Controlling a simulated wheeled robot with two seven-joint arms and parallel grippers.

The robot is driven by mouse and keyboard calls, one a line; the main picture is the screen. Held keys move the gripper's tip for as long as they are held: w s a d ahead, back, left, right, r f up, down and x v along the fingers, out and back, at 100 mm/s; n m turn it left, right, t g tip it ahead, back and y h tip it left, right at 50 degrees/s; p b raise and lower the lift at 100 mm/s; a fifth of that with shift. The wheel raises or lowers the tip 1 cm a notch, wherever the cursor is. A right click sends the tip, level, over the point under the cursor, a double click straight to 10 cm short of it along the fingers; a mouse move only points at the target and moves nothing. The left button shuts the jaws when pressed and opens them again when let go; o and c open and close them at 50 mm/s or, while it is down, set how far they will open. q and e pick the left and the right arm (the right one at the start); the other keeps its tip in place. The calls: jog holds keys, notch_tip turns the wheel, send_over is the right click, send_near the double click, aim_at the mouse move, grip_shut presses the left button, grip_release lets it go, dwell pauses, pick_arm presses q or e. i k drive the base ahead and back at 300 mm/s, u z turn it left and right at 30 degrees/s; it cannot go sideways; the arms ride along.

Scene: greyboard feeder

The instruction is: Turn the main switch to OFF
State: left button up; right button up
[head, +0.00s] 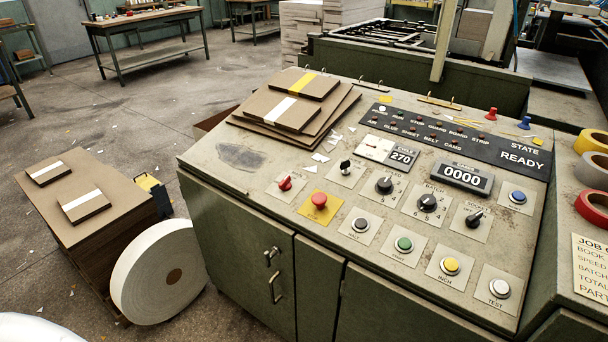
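The sloped control panel (240,157) fills the middle of the head view. At its left end a red rotary knob (285,183) sits on a pale plate; it looks like the main switch, but its label and position marks are too small to read. A red mushroom button (319,200) on a yellow plate is just to its right. A small black knob (345,166) is above and to the right. The state display (522,158) reads READY. Neither of my grippers is in view.
Stacked brown boards (347,103) lie on the panel's upper left, with paper scraps beside them. Black dials (384,185) and push buttons (404,244) fill the panel's right part. A large white roll (140,280) and a board stack (120,204) stand on the floor at left.

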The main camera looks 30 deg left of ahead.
aim_at(285, 184)
jog(key=u, duration=2.65)
jog(key=i, duration=2.2)
jog(key=z, duration=2.85)
